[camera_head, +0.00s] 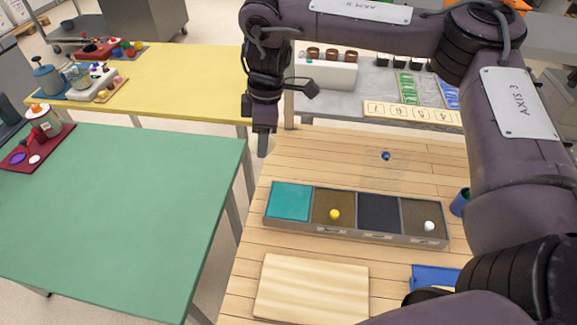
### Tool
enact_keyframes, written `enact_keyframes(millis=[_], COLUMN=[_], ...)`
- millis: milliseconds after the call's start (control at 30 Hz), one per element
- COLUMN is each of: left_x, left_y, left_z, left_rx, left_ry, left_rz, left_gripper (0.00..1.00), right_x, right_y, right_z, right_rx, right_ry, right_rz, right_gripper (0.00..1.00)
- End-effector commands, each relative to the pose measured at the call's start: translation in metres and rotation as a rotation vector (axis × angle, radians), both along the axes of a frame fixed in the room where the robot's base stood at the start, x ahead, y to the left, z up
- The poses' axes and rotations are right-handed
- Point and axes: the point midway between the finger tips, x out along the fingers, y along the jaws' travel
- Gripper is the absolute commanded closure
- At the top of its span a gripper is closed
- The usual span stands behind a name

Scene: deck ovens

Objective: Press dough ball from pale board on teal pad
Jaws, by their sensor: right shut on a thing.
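The teal pad (289,202) is the left square of a grey tray (350,238) on the wooden table, and it is bare. The pale board (312,290) lies in front of the tray, with nothing on it. A yellow ball (334,214) sits in the tray's second square and a white ball (429,226) in the fourth. My right gripper (263,145) hangs pointing down above the wooden table's far left corner, behind and left of the teal pad and apart from it. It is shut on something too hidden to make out. My left gripper is not in view.
A small blue ball (386,156) is behind the tray. A blue cup (460,203) and a blue item (432,277) are at the right, partly behind my arm. A green table (120,205) stands left, with a gap between the tables.

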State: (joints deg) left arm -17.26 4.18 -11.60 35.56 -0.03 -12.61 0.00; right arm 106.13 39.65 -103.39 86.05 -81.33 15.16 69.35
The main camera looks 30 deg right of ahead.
Motion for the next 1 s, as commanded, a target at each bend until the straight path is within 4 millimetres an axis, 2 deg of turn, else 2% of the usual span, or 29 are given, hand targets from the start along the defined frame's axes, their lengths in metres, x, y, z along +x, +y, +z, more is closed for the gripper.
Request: enact_keyframes(millis=[33, 367, 700, 900, 1000], left_x=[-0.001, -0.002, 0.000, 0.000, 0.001], left_y=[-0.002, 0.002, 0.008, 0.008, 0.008], left_z=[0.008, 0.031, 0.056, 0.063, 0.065], left_rx=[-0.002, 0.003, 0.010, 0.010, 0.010], left_ry=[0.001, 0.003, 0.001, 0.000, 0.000], left_rz=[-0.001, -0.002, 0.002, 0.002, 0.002], left_gripper=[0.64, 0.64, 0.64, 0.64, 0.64], right_x=[-0.001, -0.009, -0.028, -0.038, -0.041], right_y=[-0.001, -0.014, -0.033, -0.042, -0.044], right_z=[-0.003, -0.042, -0.083, -0.100, -0.105], right_rx=[0.002, 0.003, 0.005, 0.005, 0.002], right_ry=[0.005, 0.006, 0.005, 0.003, 0.002], right_rz=[0.087, 0.745, 1.419, 1.685, 1.749], right_gripper=[0.72, 0.72, 0.72, 0.72, 0.72])
